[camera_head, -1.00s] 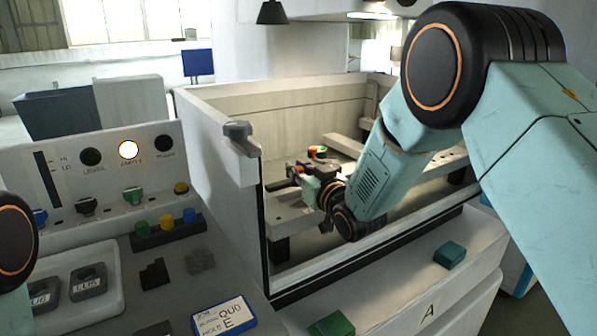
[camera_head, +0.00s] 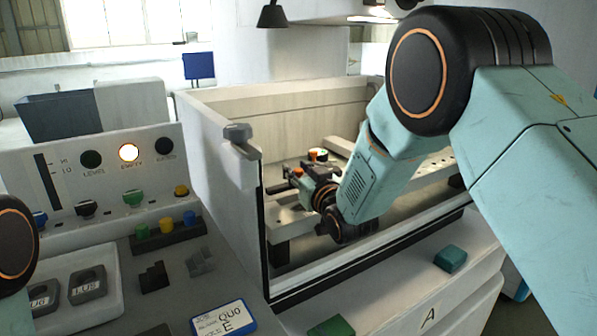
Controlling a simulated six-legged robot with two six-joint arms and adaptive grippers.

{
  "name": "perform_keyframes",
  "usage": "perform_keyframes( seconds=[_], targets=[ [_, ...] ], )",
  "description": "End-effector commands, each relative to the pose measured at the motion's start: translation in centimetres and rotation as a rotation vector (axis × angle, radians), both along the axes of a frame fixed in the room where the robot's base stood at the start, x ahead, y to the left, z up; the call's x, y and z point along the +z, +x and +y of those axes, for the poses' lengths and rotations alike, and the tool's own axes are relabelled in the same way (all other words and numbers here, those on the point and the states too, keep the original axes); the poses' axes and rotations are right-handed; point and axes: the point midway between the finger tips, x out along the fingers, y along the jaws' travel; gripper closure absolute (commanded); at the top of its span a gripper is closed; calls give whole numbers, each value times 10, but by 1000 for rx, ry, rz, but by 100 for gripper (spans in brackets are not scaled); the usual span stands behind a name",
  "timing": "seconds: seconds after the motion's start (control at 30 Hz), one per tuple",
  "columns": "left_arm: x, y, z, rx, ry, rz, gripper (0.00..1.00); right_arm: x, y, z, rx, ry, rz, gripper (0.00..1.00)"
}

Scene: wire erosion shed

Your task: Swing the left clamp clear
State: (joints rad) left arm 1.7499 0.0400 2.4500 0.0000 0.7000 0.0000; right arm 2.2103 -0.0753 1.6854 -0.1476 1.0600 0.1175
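My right arm reaches down into the open tank (camera_head: 285,97) of the machine. Its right gripper (camera_head: 284,184) is over the left part of the work table (camera_head: 290,222) inside the tank, with dark fingers pointing left. Small dark parts with orange ends (camera_head: 318,154) sit just behind the gripper. They may belong to the left clamp, but the wrist hides much of this area, and I cannot tell whether the gripper touches them. Whether the fingers are open or shut is too small to tell. Only a joint of my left arm shows at the left edge; its gripper is out of view.
The tank's left wall (camera_head: 215,150) and front edge (camera_head: 370,250) stand close around my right arm. A control panel (camera_head: 100,165) with a lit EMPTY lamp (camera_head: 129,152) is at left. Teal blocks (camera_head: 451,260) lie on the front ledge. A blue-framed card (camera_head: 223,319) lies on the console.

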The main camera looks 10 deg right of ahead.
Motion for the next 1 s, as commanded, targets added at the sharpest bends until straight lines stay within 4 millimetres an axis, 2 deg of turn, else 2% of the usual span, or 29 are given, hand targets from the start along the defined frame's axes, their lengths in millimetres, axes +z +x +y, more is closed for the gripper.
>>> perform_keyframes(
  seconds=[0.33, 0.47, 1.0],
  targets=[
    [0, 0, 0, 0, 0, 0, 60, -1, -1, 0, -1, 1, 2, 58],
    [0, 0, 0, 0, 0, 0, 60, -1, -7, -2, -1, 0, 3, 58],
    [0, 0, 0, 0, 0, 0, 60, -1, -91, -18, -2, 2, 4, 58]
  ],
)
